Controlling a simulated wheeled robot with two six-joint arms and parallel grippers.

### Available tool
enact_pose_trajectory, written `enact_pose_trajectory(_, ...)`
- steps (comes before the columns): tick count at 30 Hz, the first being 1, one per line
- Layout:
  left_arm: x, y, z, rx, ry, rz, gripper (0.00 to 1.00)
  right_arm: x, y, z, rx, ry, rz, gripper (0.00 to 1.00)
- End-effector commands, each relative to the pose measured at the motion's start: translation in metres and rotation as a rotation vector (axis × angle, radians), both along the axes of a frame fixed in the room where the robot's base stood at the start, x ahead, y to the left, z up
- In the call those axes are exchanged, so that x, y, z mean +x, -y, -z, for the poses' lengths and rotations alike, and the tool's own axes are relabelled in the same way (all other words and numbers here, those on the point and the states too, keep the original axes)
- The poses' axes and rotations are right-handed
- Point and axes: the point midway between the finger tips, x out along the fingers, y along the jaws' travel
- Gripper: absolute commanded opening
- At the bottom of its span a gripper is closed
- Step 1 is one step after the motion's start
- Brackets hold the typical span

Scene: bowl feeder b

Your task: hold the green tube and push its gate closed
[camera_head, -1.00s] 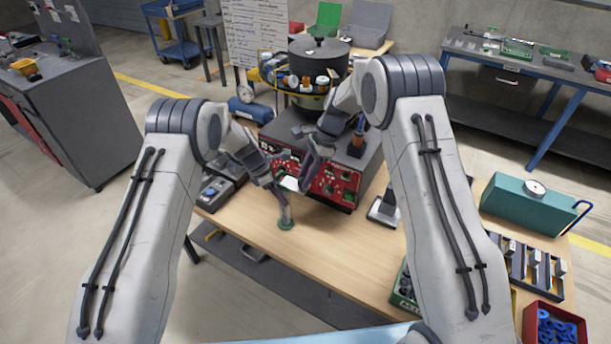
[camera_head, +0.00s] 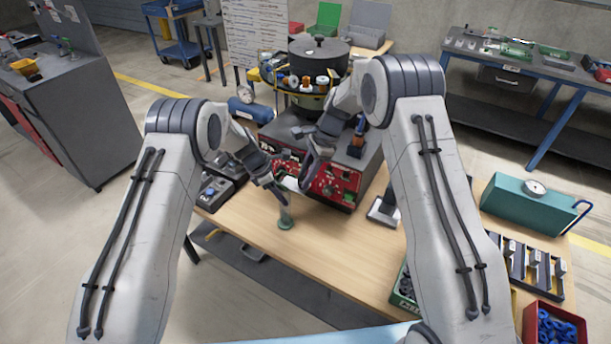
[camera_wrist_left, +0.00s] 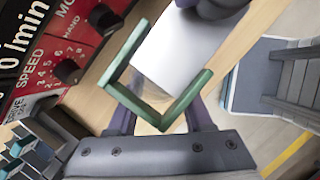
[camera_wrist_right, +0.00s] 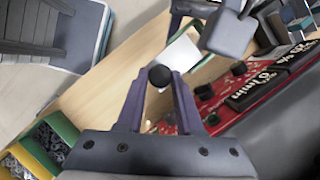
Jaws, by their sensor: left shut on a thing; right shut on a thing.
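A white gate plate (camera_wrist_left: 178,50) lies partly across the mouth; wood colour shows in the near corner. My left gripper (camera_head: 284,198) is shut on the tube just below the rim. My right gripper (camera_wrist_right: 160,85) is shut on a round black knob (camera_wrist_right: 160,76) beside the white plate, which also shows in the right wrist view (camera_wrist_right: 180,60). The grippers hide part of the tube top and plate in the head view.
The red control panel (camera_head: 335,183) of the feeder, with its dark bowl (camera_head: 318,55), stands close behind the grippers. A small dark stand (camera_head: 384,210) is to the right. The table front (camera_head: 325,250) is clear. A green bin (camera_head: 404,285) sits at front right.

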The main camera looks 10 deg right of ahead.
Motion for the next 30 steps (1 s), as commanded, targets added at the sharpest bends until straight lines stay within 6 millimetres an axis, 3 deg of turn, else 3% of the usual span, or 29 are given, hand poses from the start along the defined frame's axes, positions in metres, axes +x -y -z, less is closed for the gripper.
enact_pose_trajectory(20, -0.001, 0.001, 0.0, 0.0, -0.001, 0.001, 0.0, 0.011, -0.019, -0.002, 0.004, 0.0, -0.001, 0.0)
enact_pose_trajectory(21, -0.001, 0.001, 0.0, 0.0, -0.001, 0.001, 0.0, 0.011, -0.02, -0.002, 0.004, 0.0, -0.001, 0.39)
enact_pose_trajectory(23, -0.001, 0.001, 0.0, 0.0, -0.001, 0.002, 0.0, 0.011, -0.019, -0.001, 0.004, 0.0, -0.001, 0.62)
enact_pose_trajectory(24, -0.001, 0.001, 0.0, 0.0, -0.001, 0.002, 0.0, 0.011, -0.019, -0.001, 0.004, 0.0, -0.001, 0.67)
enact_pose_trajectory(30, 0.0, 0.0, 0.0, 0.0, -0.001, 0.0, 0.0, 0.011, -0.018, -0.001, 0.002, 0.0, -0.001, 0.67)
